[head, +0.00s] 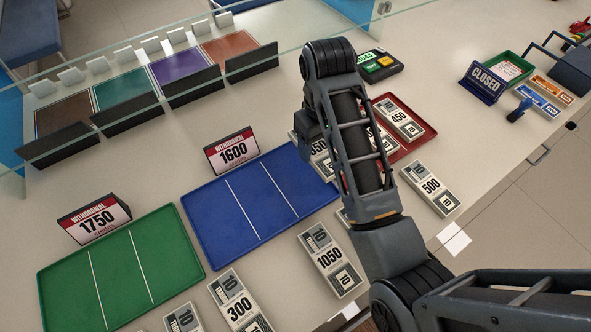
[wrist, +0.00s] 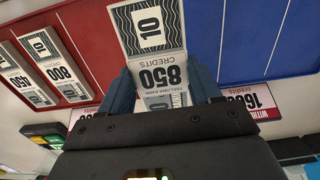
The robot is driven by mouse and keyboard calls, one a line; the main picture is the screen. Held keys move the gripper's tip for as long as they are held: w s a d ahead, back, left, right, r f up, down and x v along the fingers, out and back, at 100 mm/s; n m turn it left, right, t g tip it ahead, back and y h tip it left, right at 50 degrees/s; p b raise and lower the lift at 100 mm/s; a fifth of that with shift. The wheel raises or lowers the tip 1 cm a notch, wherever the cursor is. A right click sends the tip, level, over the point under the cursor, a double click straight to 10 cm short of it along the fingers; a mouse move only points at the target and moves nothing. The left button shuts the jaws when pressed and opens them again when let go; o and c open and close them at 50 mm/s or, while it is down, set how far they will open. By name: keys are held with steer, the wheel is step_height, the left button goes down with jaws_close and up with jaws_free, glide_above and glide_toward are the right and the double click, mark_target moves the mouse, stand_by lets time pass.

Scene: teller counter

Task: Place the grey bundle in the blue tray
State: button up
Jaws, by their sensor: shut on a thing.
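My gripper (wrist: 162,88) is shut on a grey bundle (wrist: 158,75) marked 850, with one blue-grey finger on each side of it. In the head view the held bundle (head: 320,158) is partly hidden by my arm, near the right end of the blue tray (head: 222,215). The blue tray has three strips split by white lines, and its visible part is empty. A sign reading 1600 stands behind it. In the wrist view the bundle overlaps the border between the blue tray (wrist: 240,35) and the red tray (wrist: 90,25). Its height above them is unclear.
The red tray (head: 424,143) holds bundles marked 450 (head: 398,117) and 800 (wrist: 55,70). The green tray (head: 120,270) is empty, with a 1750 sign (head: 93,219). Loose bundles marked 1050 (head: 329,260), 300 (head: 238,303) and 500 (head: 430,188) lie along the counter's front.

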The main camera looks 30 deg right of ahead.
steer(key=b, duration=0.3)
glide_above(296, 179)
step_height(296, 179, down, 4)
steer(key=shift+r, duration=0.25)
step_height(296, 179, down, 2)
steer(key=shift+b, duration=1.05)
steer(key=shift+f, duration=0.95)
steer(key=shift+f, duration=0.15)
steer(key=o, duration=1.2)
